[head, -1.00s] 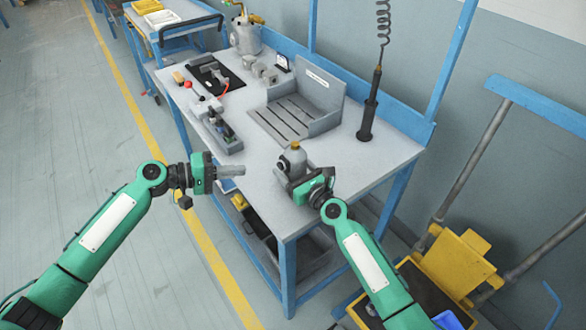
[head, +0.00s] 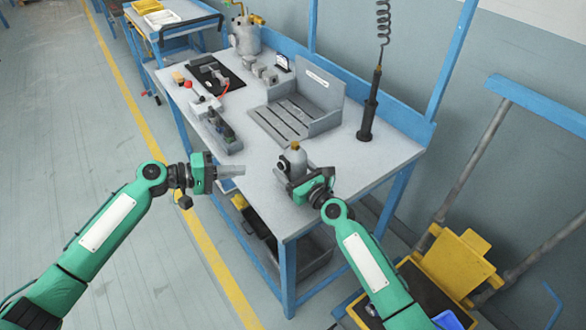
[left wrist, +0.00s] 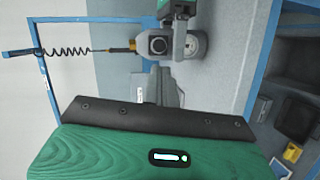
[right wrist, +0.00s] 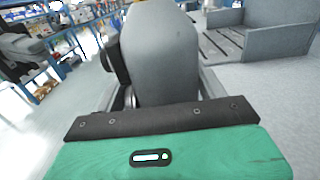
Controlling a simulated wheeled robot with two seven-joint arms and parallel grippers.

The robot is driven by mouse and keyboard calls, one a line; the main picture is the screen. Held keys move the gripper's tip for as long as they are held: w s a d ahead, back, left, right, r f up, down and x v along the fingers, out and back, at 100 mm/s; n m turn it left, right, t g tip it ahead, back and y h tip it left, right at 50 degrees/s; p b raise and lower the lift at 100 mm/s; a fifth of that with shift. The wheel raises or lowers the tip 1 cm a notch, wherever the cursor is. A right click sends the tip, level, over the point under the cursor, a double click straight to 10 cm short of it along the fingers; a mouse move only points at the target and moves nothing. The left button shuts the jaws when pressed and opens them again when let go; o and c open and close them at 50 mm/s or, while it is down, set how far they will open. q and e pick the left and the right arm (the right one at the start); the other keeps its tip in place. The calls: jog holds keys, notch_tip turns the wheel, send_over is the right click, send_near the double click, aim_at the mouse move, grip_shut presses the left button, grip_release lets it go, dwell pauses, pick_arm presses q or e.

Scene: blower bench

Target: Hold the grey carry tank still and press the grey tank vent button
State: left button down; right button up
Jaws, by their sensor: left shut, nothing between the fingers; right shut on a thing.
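The grey carry tank (head: 298,157), small with a brass-coloured top, stands upright near the front edge of the bench. My right gripper (head: 299,183) is shut on its lower body. In the right wrist view the tank (right wrist: 160,50) fills the space between the fingers. A dark round part (head: 283,164) sits on its side, facing left; it shows face-on in the left wrist view (left wrist: 158,44). I cannot tell whether this is the vent button. My left gripper (head: 238,171) is shut and empty, left of the tank and apart from it, with its fingertips pointing toward it.
A grey slotted tray with a high back (head: 330,122) stands behind the tank. A block with several knobs (head: 220,132) lies along the left bench edge. A black tool on a coiled cord (head: 370,105) stands at the right. The bench around the tank is clear.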

aim_at(281, 166)
pick_arm(q)
jog(key=d+f+n+t+y, duration=0.3)
jog(key=d+n+t, duration=0.2)
jog(key=n+t, duration=0.4)
jog(key=s+a+n+t+y, duration=0.35)
jog(key=n+t+y, duration=0.35)
jog(key=n, duration=0.4)
jog(key=w+d+g+y, duration=0.1)
jog(key=w+d, duration=0.3)
jog(key=d, duration=0.3)
jog(key=shift+w+d+r, duration=0.15)
jog(key=shift+w+d, duration=0.1)
jog(key=shift+d, duration=0.05)
jog(key=shift+d, duration=0.1)
dwell(1.2)
